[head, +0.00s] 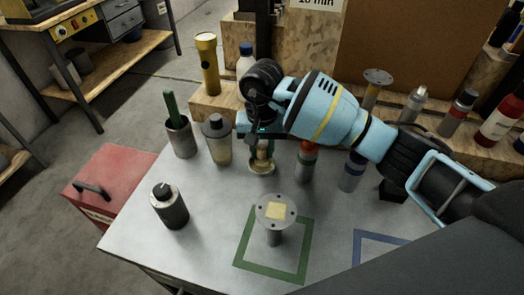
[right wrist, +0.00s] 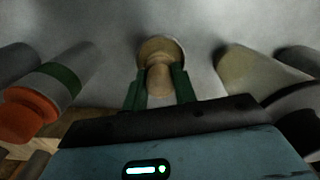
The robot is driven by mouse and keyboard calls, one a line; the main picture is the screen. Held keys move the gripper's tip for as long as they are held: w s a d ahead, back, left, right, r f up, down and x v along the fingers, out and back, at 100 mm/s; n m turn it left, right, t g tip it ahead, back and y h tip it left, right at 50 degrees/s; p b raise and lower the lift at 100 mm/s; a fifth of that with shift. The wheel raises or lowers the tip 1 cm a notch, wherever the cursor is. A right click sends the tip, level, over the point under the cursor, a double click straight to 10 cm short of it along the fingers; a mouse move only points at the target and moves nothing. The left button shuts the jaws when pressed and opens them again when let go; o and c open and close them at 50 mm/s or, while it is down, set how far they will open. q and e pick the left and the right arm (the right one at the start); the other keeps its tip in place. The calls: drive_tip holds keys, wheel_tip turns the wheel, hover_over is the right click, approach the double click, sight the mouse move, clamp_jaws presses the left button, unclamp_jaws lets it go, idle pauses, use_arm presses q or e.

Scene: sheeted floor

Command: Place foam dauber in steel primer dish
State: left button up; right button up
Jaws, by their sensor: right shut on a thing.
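My right gripper (head: 260,147) points down over the middle of the metal table. It is shut on the foam dauber (head: 262,163), a small tan piece with a rounded knob and a wider round end. In the right wrist view the dauber (right wrist: 160,68) sits between the green finger pads of the gripper (right wrist: 160,88). I cannot tell whether its round end touches the table. No steel dish can be made out for certain; a grey flanged metal stand (head: 266,226) with a pale yellow square on top stands inside a green outline. My left gripper is not in view.
An orange-topped bottle (head: 307,160) and a blue-banded bottle (head: 352,171) stand close right.

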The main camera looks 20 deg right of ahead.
sight(262, 147)
drive_tip(key=shift+f, duration=0.65)
drive_tip(key=shift+f, duration=0.1)
drive_tip(key=shift+f, duration=0.15)
drive_tip(key=o, duration=0.9)
drive_tip(key=shift+o, duration=0.2)
wheel_tip(262, 147, up, 12)
drive_tip(key=shift+r, duration=0.25)
